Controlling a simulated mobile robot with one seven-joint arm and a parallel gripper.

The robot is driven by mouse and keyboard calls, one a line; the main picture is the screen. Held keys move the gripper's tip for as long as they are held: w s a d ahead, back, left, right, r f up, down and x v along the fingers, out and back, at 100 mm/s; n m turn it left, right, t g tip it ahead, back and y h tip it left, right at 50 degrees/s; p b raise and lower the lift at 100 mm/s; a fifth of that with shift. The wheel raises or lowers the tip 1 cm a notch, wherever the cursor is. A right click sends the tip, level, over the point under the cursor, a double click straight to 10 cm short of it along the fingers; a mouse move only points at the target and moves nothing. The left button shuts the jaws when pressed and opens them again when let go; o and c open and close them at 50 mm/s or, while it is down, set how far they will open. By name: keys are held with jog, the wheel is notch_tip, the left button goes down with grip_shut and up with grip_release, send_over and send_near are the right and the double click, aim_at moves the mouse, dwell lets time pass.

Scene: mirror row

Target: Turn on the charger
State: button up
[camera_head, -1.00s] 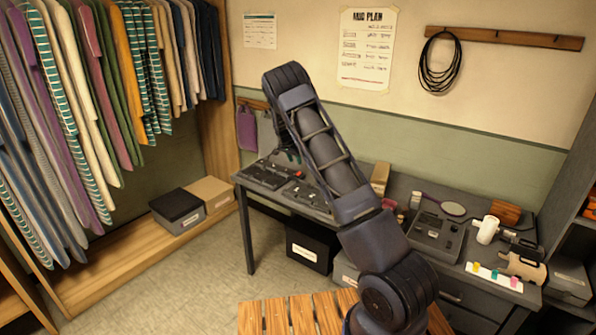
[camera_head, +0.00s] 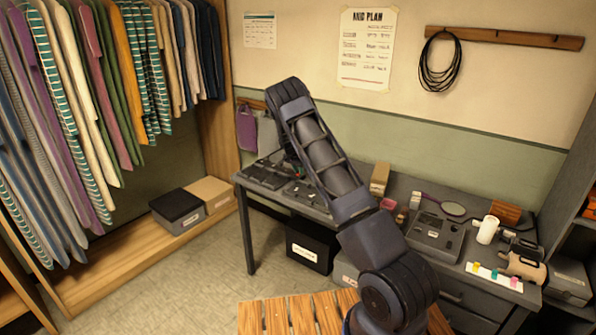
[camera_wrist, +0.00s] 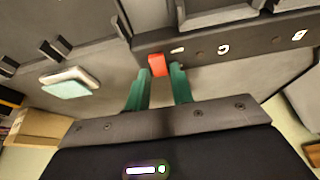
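The charger (camera_wrist: 245,42) shows in the wrist view as a dark grey unit with a front strip carrying white marks. A red switch (camera_wrist: 157,65) sits at the left part of that strip. My gripper (camera_wrist: 160,73) has two teal fingers spread apart with nothing held between them. The red switch lies just ahead of the fingertips, in line with the gap; I cannot tell if they touch it. In the head view, dark units (camera_head: 264,176) stand on the left end of the desk, and my arm hides most of the gripper there.
The grey desk (camera_head: 398,190) holds a tan box (camera_head: 379,179), a round mirror (camera_head: 453,209), a dark tray (camera_head: 434,236) and a white cylinder (camera_head: 488,230) toward the right. A wooden slatted bench (camera_head: 290,315) stands in front. A pale block (camera_wrist: 70,82) lies left of the fingers.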

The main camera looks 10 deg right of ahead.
grip_shut()
jog(key=shift+w+d+g+y, duration=0.1)
jog(key=shift+d+g+y, duration=0.1)
jog(key=shift+g+y, duration=0.1)
jog(key=shift+w+d+g+y, duration=0.15)
jog(key=shift+w+g+y, duration=0.05)
jog(key=shift+g+y, duration=0.7)
jog(key=shift+o, duration=2.1)
grip_release()
